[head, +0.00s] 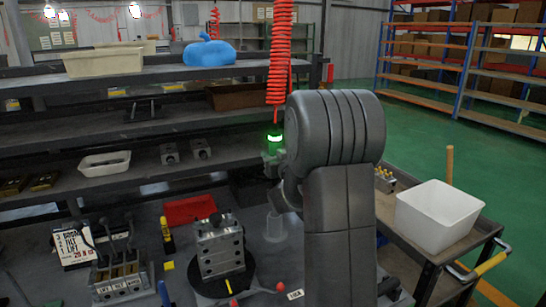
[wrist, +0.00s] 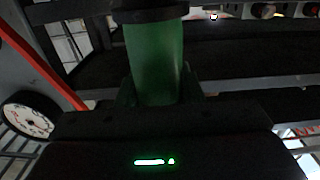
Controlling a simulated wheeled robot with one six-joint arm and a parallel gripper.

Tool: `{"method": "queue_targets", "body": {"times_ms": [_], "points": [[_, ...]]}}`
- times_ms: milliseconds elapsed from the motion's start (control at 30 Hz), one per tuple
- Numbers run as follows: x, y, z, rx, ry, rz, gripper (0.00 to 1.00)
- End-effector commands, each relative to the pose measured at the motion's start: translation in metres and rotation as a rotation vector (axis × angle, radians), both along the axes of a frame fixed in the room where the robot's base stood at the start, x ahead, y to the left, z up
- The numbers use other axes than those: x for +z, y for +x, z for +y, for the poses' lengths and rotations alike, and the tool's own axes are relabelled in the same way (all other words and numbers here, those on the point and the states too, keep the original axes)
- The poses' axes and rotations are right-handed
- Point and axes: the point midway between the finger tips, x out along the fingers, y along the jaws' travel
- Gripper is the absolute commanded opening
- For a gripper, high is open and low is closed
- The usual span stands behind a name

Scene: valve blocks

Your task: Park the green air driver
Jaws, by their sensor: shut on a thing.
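The green air driver (head: 274,137) hangs at the lower end of a red coiled hose (head: 280,60), left of my grey arm in the head view. My gripper (head: 272,158) is shut on it, though my arm partly hides the grasp. In the wrist view, the driver's green cylindrical body (wrist: 155,65) stands between my gripper's dark fingers (wrist: 157,100), with a black collar above it. The driver's lower end is hidden there. A pale cylindrical piece (head: 275,230) shows below the gripper in the head view; I cannot tell what it is.
A metal valve block (head: 220,250) sits on a black round plate on the bench. A red tray (head: 190,210) lies behind it. Shelves with a cream bin (head: 103,62) and blue bundle (head: 209,53) stand behind. A cart with a white bin (head: 438,217) is at right.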

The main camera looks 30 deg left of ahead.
Motion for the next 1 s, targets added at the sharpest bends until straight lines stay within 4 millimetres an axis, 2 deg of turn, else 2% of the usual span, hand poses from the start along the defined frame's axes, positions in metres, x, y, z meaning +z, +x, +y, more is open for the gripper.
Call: {"method": "queue_targets", "body": {"times_ms": [67, 533, 1000], "points": [[-0.001, 0.000, 0.000, 0.000, 0.004, -0.005, 0.00], [-0.043, 0.000, 0.000, 0.001, 0.003, -0.004, 0.00], [-0.046, 0.000, 0.000, 0.001, 0.003, -0.004, 0.00]]}}
